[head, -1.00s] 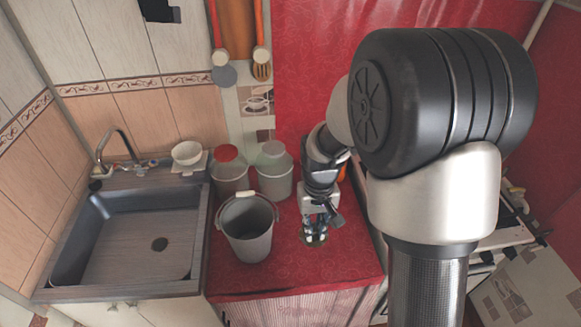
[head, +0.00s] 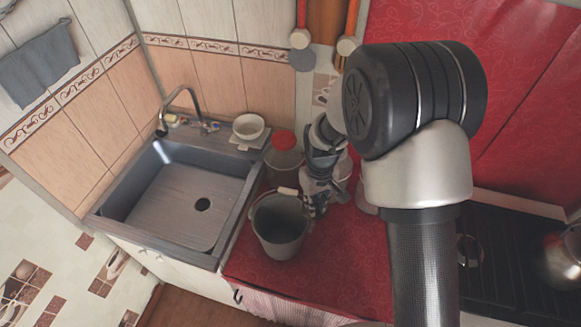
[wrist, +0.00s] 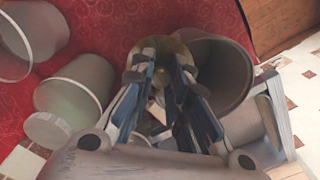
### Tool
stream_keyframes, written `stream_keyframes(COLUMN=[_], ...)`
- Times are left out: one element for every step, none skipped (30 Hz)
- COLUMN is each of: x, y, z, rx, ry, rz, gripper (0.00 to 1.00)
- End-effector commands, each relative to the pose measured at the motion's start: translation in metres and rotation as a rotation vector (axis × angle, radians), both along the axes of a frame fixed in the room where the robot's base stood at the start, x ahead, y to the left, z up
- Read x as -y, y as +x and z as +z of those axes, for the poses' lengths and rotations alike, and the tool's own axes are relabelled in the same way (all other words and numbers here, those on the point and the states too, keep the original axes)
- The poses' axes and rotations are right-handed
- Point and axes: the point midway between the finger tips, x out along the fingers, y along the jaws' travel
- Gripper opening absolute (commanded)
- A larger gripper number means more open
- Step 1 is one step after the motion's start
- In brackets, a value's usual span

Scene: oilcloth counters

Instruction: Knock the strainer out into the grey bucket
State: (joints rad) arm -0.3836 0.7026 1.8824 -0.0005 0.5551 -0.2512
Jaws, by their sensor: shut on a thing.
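The grey bucket (head: 279,228) stands upright on the red counter beside the sink, its mouth open and dark inside. My gripper (head: 314,207) is at the bucket's right rim in the head view. In the wrist view my gripper (wrist: 163,68) is shut on the strainer, whose round brassy rim (wrist: 184,55) shows behind the fingertips. The bucket (wrist: 222,76) is just right of the strainer there, and the two overlap in the picture. I cannot tell whether they touch. The strainer is too hidden in the head view to make out.
A red-lidded container (head: 284,158) stands behind the bucket. Pale grey containers (wrist: 78,88) stand left of my gripper in the wrist view. The sink (head: 185,200) is left of the bucket, with a white bowl (head: 248,127) behind. Red counter (head: 340,260) is clear at the front right.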

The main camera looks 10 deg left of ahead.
Motion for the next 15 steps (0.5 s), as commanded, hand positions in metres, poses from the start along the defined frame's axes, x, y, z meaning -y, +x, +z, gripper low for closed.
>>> stream_keyframes(x=[-0.018, -0.027, -0.037, -0.044, -0.049, -0.057, -0.06, -0.064, -0.067, -0.069, -0.07, -0.071, -0.071, -0.07, -0.07], y=[0.001, 0.001, 0.0, 0.0, -0.001, -0.001, -0.002, -0.002, -0.003, -0.003, -0.003, -0.003, -0.003, -0.003, -0.003], z=[0.026, 0.035, 0.045, 0.051, 0.057, 0.064, 0.068, 0.071, 0.074, 0.075, 0.075, 0.075, 0.074, 0.072, 0.069], rx=[0.004, 0.004, 0.003, 0.003, 0.001, 0.002, 0.001, 0.0, 0.0, -0.001, -0.002, -0.004, -0.007, -0.01, -0.016], ry=[0.002, 0.002, 0.001, 0.001, 0.001, 0.001, 0.001, 0.0, 0.0, 0.001, 0.004, 0.008, 0.013, 0.021, 0.033], rz=[0.054, 0.081, 0.115, 0.138, 0.156, 0.18, 0.193, 0.204, 0.216, 0.222, 0.226, 0.229, 0.229, 0.229, 0.227], gripper=[0.0, 0.0, 0.0, 0.0, 0.0, 0.0, 0.0, 0.0, 0.0, 0.0, 0.0, 0.0, 0.0, 0.0, 0.0])
